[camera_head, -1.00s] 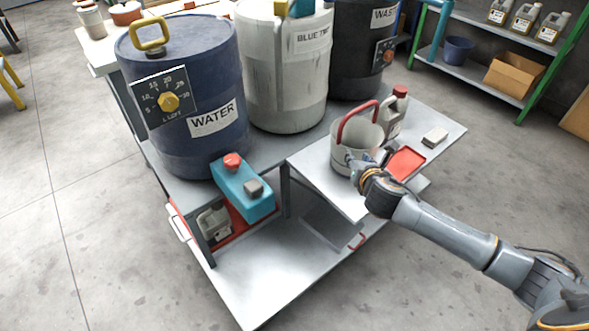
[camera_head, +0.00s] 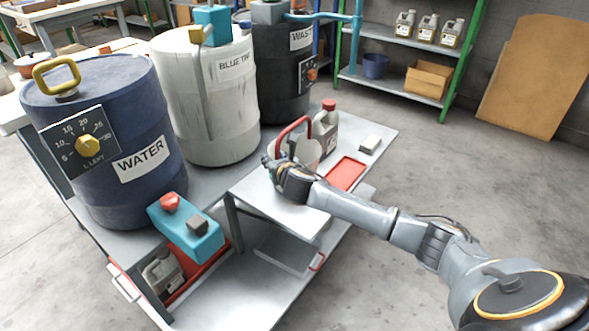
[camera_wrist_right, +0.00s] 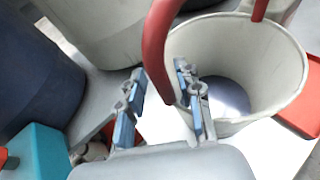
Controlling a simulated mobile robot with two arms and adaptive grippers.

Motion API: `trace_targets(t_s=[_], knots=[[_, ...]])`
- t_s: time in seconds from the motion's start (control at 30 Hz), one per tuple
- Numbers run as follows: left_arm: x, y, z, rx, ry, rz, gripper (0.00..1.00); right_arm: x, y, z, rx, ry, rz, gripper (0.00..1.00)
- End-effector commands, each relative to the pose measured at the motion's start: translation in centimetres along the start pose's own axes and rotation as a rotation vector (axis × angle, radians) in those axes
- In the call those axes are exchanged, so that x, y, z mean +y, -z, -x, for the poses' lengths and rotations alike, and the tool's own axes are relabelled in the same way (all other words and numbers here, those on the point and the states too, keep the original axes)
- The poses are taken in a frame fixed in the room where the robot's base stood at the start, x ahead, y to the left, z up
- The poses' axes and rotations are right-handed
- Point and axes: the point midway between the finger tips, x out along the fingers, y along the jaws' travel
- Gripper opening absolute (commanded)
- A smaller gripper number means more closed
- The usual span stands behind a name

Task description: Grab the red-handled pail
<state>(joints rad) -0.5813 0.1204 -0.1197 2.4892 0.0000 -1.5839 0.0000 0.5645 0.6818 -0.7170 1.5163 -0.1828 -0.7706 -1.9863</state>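The pale pail (camera_head: 310,152) with its raised red handle (camera_head: 290,127) stands on the raised right part of the workbench. My right gripper (camera_head: 270,163) is at the pail's front left and hides part of it. In the right wrist view the pail (camera_wrist_right: 265,65) is open-topped, with a grey-blue inner bottom. The red handle (camera_wrist_right: 157,50) runs down between the two blue-padded fingers of my right gripper (camera_wrist_right: 160,88). The fingers are apart, and I see no clear grip on the handle. My left gripper is not in view.
A grey jug (camera_head: 327,130) with a red cap stands behind the pail. A red tray (camera_head: 346,173) and a small pale block (camera_head: 370,143) lie to its right. Large drums, including a blue WATER drum (camera_head: 110,150), stand to the left. A teal box (camera_head: 185,230) sits at the bench's front edge.

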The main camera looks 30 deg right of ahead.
Motion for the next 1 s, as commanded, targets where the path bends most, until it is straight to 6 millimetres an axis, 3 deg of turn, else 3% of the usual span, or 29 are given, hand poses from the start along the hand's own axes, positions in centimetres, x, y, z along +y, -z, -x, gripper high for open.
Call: trace_targets(t_s=[0.03, 0.2, 0.47, 0.5, 0.67, 1.0], knots=[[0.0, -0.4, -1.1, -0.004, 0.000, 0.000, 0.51, 0.2, 0.4, -1.1, -0.001, 0.001, -0.004, 0.35], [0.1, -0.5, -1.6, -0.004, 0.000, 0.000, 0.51, 0.1, 0.2, -2.9, 0.000, 0.001, -0.002, 0.35], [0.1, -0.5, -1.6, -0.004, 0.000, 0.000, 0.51, 0.1, 0.1, -3.2, 0.000, 0.000, -0.001, 0.35], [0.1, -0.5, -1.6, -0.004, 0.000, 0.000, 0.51, 0.1, 0.1, -3.2, 0.000, 0.000, -0.001, 0.33], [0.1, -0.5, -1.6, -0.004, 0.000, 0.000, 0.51, 0.1, 0.1, -3.1, 0.000, 0.000, -0.001, 0.00], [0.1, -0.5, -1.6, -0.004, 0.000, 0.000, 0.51, 0.1, 0.0, -3.1, -0.002, 0.000, 0.000, 0.00]])
